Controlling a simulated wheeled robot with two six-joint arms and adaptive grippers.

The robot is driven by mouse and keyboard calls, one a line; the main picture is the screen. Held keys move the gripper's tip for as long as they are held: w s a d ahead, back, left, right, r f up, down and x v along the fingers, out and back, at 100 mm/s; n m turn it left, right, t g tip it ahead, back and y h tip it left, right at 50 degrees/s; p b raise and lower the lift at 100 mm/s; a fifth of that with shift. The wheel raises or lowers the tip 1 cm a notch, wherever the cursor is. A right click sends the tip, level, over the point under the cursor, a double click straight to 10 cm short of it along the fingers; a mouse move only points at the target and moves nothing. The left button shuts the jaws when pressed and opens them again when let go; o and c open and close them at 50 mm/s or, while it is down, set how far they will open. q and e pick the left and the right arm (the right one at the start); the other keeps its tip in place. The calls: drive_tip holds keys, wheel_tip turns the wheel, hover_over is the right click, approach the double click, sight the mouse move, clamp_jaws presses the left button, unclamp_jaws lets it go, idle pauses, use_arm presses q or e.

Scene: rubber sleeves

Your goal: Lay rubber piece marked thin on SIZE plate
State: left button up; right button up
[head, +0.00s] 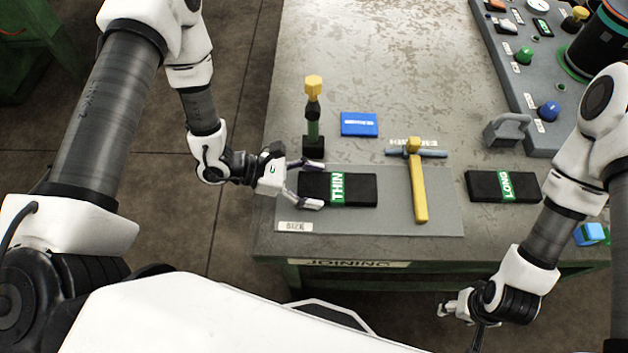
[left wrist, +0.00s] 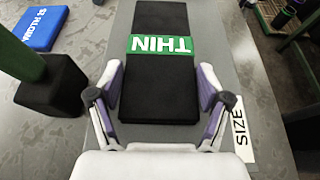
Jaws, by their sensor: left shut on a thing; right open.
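The rubber piece marked THIN (head: 362,190) is a flat black block with a green band. It is over the left part of the grey SIZE plate (head: 385,222); I cannot tell whether it touches the plate. My left gripper (head: 314,184) is shut on its left end, one finger on each long side. In the left wrist view the THIN piece (left wrist: 160,85) runs straight out between the fingers, and the SIZE label (left wrist: 239,128) shows at the right. My right gripper (head: 458,312) is open and empty off the table's front edge.
A yellow-handled hammer (head: 418,190) lies on the plate's right part. A black piece marked LONG (head: 503,186) lies further right. A green post with yellow top (head: 313,120) stands close behind my left gripper. A blue block (head: 359,124) lies behind.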

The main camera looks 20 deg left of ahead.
use_arm(q)
drive_tip(key=shift+f, duration=0.1)
drive_tip(key=shift+f+b, duration=0.1)
drive_tip(key=shift+b, duration=0.2)
drive_tip(key=o, duration=1.3)
drive_tip(key=shift+r+p, duration=0.4)
drive_tip(key=shift+p, duration=0.05)
drive_tip(key=v, duration=1)
drive_tip(key=shift+a+r, duration=0.1)
drive_tip(key=shift+a, duration=0.15)
drive_tip(key=shift+s+a+r+p, duration=0.1)
drive_tip(key=shift+s+a+p, duration=0.2)
drive_tip(key=shift+a, duration=0.3)
